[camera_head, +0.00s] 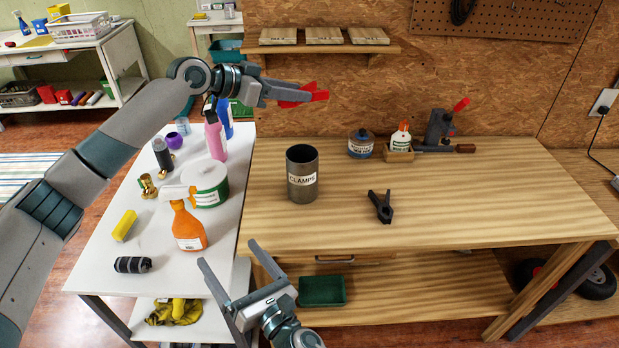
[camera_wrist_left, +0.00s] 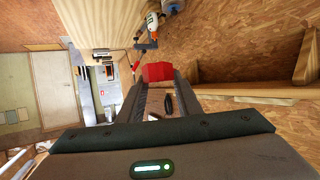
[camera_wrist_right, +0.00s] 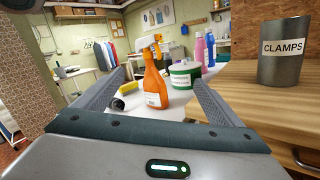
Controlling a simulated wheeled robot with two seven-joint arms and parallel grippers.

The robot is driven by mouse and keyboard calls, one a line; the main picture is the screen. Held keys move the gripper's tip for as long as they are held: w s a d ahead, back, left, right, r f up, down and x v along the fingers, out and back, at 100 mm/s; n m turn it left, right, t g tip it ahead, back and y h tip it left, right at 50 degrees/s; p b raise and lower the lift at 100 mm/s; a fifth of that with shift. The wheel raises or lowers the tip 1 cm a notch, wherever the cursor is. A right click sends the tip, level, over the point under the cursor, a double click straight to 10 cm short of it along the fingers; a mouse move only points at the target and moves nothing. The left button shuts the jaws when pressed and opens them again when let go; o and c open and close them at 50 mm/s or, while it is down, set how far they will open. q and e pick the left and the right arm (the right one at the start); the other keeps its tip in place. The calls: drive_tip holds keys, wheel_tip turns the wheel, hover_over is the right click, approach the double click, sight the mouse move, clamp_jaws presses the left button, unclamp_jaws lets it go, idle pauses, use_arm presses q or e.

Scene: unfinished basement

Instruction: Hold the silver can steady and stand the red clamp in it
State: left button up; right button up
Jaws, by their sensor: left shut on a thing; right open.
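The silver can (camera_head: 302,172), dark grey metal with a CLAMPS label, stands upright on the wooden workbench. In the right wrist view the can (camera_wrist_right: 283,48) is at the far right, outside the fingers. My left gripper (camera_head: 306,93) is shut on the red clamp (camera_head: 318,94), high above the bench and above the can. In the left wrist view the red clamp (camera_wrist_left: 158,72) sits between the fingertips. My right gripper (camera_head: 227,253) is open and empty, in front of the bench, lower left of the can and apart from it.
A black clamp (camera_head: 381,206) lies on the bench right of the can. An orange spray bottle (camera_head: 187,228) and a green-and-white tub (camera_head: 206,182) stand on the white table at left. The bench's front right is clear.

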wheel_tip(320, 180, up, 3)
drive_tip(key=w+d+n, duration=0.1)
drive_tip(key=w, duration=0.1)
drive_tip(key=m+t+h, duration=0.2)
drive_tip(key=h, duration=0.5)
approach(298, 153)
drive_tip(key=shift+s+d, duration=0.15)
drive_tip(key=shift+s, duration=0.4)
drive_tip(key=shift+w, duration=0.1)
drive_tip(key=shift+x, duration=5.95)
drive_tip(key=shift+c, duration=0.6)
drive_tip(key=c, duration=1)
